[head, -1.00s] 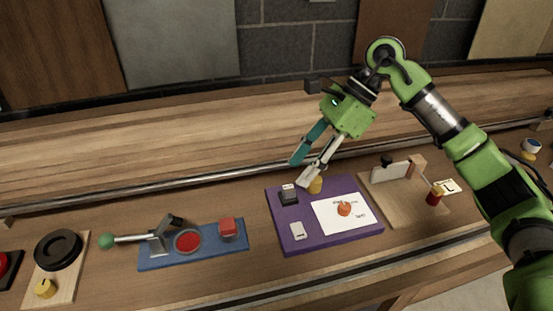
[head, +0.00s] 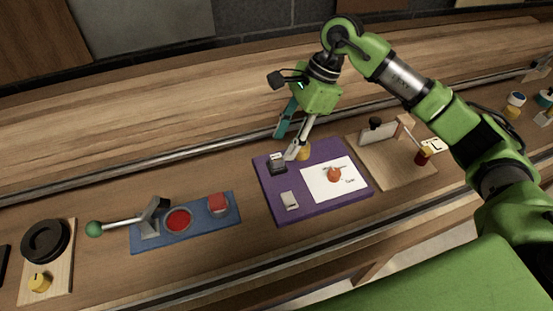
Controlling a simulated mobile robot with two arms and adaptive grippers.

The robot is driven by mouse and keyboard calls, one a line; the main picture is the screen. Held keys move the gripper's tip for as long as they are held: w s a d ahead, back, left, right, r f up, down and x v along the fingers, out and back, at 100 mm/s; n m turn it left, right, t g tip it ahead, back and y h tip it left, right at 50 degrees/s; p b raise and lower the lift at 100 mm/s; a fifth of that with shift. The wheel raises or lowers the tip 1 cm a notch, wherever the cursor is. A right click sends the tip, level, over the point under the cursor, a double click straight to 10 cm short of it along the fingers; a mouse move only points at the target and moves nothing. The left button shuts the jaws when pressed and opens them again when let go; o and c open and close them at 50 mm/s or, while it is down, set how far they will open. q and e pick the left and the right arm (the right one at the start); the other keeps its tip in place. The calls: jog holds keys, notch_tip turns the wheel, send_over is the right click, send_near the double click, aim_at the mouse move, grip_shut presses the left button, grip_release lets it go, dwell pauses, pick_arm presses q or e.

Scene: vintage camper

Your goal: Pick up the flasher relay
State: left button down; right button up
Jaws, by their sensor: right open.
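A purple mat (head: 320,207) lies on the wooden bench. On it are a small dark block with a pale top (head: 276,165), a yellow cylinder (head: 304,152), a small pale grey box (head: 289,200), and a white sheet (head: 318,186) with an orange-red object (head: 334,174). The dark block looks most like the flasher relay, but I cannot be sure. My right gripper (head: 286,145) is open and points down at the back left of the mat, close to the dark block. Its pale finger partly covers the yellow cylinder. My left gripper is out of view.
Left of the mat is a blue board (head: 205,230) with a green-knobbed lever (head: 115,225), a red disc and a red block. A metal rail (head: 205,153) runs along behind.

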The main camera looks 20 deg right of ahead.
aim_at(277, 157)
jog(key=p+x, duration=0.1)
jog(key=x, duration=0.2)
jog(key=shift+s+a+f+p, duration=0.1)
jog(key=shift+a+f+p, duration=0.2)
jog(key=shift+p, duration=0.1)
jog(key=shift+a+f, duration=0.1)
jog(key=shift+f, duration=0.3)
grip_shut()
jog(key=shift+r, duration=0.1)
